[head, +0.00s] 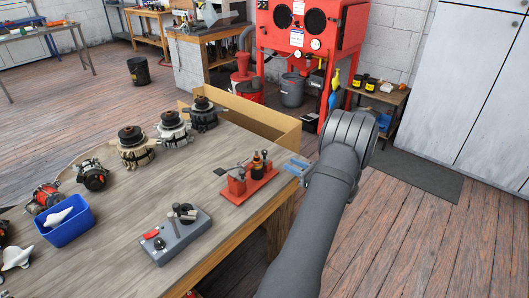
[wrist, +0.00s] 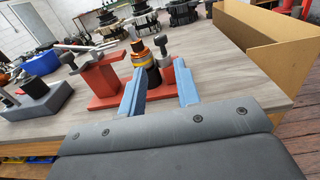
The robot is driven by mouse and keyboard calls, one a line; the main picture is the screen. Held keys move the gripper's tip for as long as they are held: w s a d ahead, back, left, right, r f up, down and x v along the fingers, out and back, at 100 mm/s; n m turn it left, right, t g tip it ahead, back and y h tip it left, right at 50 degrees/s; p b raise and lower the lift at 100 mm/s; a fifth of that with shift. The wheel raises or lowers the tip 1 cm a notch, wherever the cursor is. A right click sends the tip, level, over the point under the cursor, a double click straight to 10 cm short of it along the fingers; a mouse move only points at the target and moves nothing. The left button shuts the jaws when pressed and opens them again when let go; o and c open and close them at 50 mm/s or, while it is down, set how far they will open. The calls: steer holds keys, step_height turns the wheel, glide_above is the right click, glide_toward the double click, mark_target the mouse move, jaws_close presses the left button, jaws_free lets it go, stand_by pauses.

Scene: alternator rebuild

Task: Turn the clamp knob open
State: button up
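A red clamp fixture (head: 248,187) stands near the table's right edge; it also shows in the wrist view (wrist: 104,84). It has two red posts, with a dark and copper-coloured cylindrical part (wrist: 146,72) between them. In the wrist view the fingers (wrist: 160,68) point towards the knob, without visible contact.
A grey switch box (head: 178,237) stands in front of the fixture. A blue bin (head: 68,230) and several alternator parts line the table's far left side. A cardboard-coloured open box (head: 262,118) adjoins the table's back edge. Bare tabletop lies between the parts and fixture.

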mark_target(265, 151)
steer(key=x, duration=1.4)
steer(key=shift+s, duration=0.1)
steer(key=shift+f, duration=0.1)
jaws_close()
